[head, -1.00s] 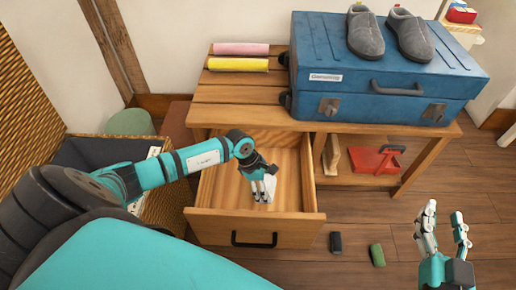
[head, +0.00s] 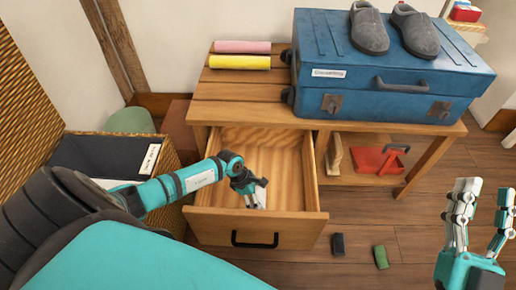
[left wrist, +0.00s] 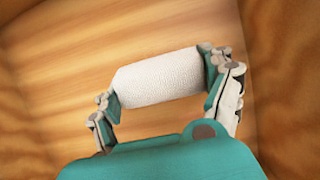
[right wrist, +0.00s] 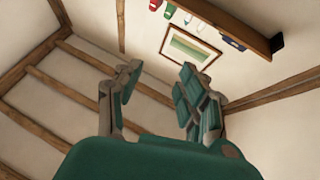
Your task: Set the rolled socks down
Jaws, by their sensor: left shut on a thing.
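The rolled socks are a white knitted roll (left wrist: 158,78), seen close up in the left wrist view. My left gripper (left wrist: 160,84) is shut on the roll, one finger at each end. In the head view, my left gripper (head: 255,193) is inside the open wooden drawer (head: 224,150), with part of the white roll (head: 261,197) showing. Whether the roll touches the drawer floor cannot be told. My right gripper (head: 486,190) is open and empty, at the lower right of the head view, with its fingers pointing up.
The bench (head: 215,88) bears pink (head: 242,47) and yellow rolls (head: 239,62) and a blue suitcase (head: 390,75) with grey slippers. A red thing (head: 375,161) lies on its shelf. Dark (head: 337,244) and green pieces (head: 381,257) lie on the floor. A wicker hamper (head: 160,170) stands left.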

